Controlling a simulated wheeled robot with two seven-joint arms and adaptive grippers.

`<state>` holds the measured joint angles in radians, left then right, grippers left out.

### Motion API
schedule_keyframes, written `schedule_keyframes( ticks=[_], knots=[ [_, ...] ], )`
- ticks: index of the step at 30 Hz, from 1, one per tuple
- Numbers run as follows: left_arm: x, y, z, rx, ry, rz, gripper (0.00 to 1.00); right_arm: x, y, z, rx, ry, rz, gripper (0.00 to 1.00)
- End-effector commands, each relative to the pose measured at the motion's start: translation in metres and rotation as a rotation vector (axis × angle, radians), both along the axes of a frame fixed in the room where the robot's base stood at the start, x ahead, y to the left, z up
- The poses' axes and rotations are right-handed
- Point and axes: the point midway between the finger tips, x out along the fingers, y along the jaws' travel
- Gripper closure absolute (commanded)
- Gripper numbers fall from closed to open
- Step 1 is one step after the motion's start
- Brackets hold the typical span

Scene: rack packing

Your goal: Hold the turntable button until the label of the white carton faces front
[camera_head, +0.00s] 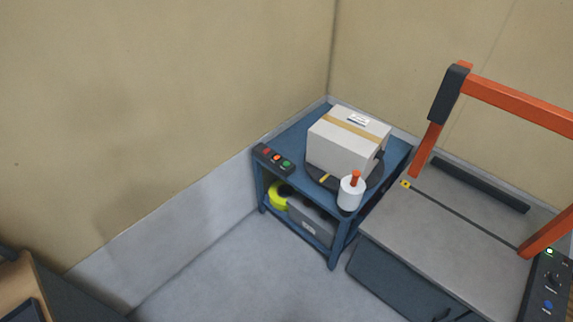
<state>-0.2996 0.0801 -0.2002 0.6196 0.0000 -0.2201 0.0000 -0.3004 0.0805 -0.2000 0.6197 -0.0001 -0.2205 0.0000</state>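The white carton (337,153) sits on a dark round turntable (317,179) on top of a blue two-level stand (303,121). A brown tape strip runs across the carton's top. A small white label with dark marks (358,118) shows at the far edge of the top. No label shows on the carton's near side; its far sides are hidden. A yellow mark (324,178) is at the turntable's near edge. A dark button box (273,159) with red, orange and green buttons lies on the stand's left edge. Neither gripper is in view.
A white cylinder with an orange top (351,192) stands at the stand's near corner. The lower shelf holds a yellow-green roll (278,196) and a grey box (311,220). At right is a grey bench (440,240) with an orange frame (520,100). Floor in front is clear.

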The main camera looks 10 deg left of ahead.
Motion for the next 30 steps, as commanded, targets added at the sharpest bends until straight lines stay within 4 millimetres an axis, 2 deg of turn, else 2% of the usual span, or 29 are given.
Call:
schedule_keyframes(
  ticks=[9,30],
  knots=[
    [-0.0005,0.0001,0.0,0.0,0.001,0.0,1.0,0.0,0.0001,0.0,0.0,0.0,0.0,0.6],
    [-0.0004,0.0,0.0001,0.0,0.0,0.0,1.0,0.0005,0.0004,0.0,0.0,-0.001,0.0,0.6]
  ],
)
